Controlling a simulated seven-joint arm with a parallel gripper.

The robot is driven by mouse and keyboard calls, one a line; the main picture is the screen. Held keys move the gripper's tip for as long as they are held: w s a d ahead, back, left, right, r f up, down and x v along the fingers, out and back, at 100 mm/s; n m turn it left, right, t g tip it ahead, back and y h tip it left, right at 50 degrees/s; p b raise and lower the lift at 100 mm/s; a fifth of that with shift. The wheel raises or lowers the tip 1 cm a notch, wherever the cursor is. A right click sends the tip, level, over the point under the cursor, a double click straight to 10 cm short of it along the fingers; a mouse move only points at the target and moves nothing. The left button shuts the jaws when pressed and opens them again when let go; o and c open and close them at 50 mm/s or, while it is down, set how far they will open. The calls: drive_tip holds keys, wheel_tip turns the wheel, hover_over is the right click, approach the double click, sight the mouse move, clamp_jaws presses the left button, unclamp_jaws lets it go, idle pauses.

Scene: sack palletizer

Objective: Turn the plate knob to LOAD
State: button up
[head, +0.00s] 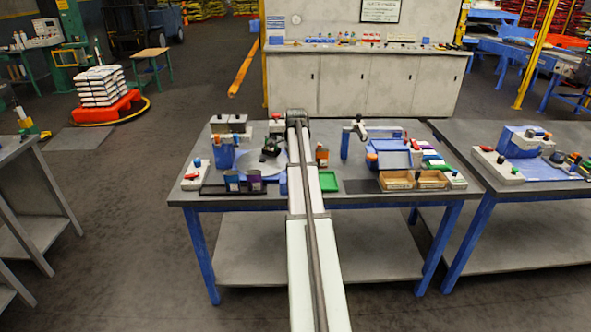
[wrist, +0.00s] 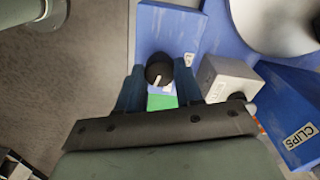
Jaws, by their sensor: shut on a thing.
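The plate knob (wrist: 159,68) is a round black knob with a white pointer line, standing on a blue panel (wrist: 170,30) in the wrist view. The pointer line runs towards the lower part of the picture. My gripper (wrist: 160,80) has its two dark blue fingers on either side of the knob, shut on it. A green patch (wrist: 161,102) shows on the panel just below the knob. In the head view I cannot make out the knob; my arm covers part of that area.
A grey block (wrist: 228,78) stands just right of the fingers, with a blue bin labelled CLIPS (wrist: 300,130) beyond it. A pale round disc (wrist: 275,22) is at upper right. In the head view, wooden trays (head: 397,181) and a green tray (head: 328,181) lie on the table.

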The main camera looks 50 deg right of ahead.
drive_tip(key=n, duration=0.5)
drive_tip(key=shift+n, duration=0.4)
drive_tip(key=n, duration=1)
drive_tip(key=shift+n, duration=2.5)
drive_tip(key=o, duration=1)
drive_tip(key=shift+o, duration=0.2)
